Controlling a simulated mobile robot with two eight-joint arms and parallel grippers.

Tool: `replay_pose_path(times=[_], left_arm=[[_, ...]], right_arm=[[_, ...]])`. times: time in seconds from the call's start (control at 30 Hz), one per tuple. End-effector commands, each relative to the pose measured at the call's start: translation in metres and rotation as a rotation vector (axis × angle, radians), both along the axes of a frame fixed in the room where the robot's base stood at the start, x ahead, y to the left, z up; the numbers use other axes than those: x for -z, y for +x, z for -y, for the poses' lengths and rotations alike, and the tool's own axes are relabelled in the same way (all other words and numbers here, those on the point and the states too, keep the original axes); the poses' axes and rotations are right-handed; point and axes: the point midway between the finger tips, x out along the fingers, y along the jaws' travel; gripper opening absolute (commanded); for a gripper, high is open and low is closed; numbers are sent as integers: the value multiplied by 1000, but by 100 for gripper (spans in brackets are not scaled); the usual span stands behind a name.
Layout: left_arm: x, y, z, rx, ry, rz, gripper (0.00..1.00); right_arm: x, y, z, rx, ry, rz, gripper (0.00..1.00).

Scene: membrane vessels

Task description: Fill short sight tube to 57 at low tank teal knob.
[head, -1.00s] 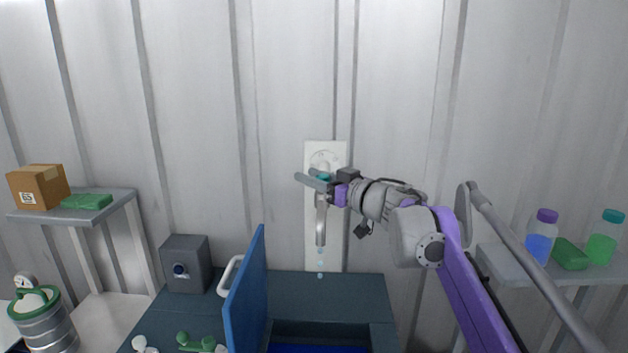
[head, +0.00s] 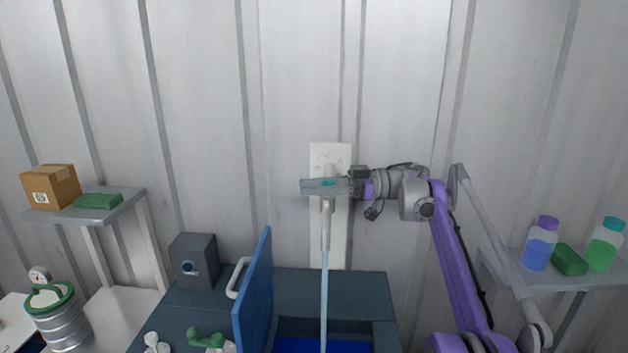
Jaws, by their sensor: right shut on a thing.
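The teal knob (head: 328,183) sits above a grey spout (head: 326,228) on a white wall plate (head: 342,240). My right gripper (head: 322,187) is shut on the knob, its fingers lying level across it and hiding most of it. A thin pale-blue stream (head: 324,295) runs from the spout down into an open basin with a blue inside (head: 300,347). I cannot make out a short sight tube or any scale reading. My left gripper is out of view.
A raised blue lid (head: 254,290) stands left of the basin on the dark counter (head: 300,285). A grey safe-like box (head: 194,261) is further left. Side shelves hold a carton (head: 50,187) and bottles (head: 539,244). A metal vessel (head: 62,325) is at lower left.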

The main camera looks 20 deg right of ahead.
Motion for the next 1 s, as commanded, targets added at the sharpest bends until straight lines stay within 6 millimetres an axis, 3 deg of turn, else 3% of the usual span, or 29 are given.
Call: replay_pose_path(times=[0.4,0.97,1.0], left_arm=[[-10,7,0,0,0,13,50],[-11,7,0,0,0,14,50],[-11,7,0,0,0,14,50]], right_arm=[[-2,-5,-1,-190,3,1,0],[-1,-6,-2,-217,4,2,0],[-1,-6,-2,-217,4,2,42]])
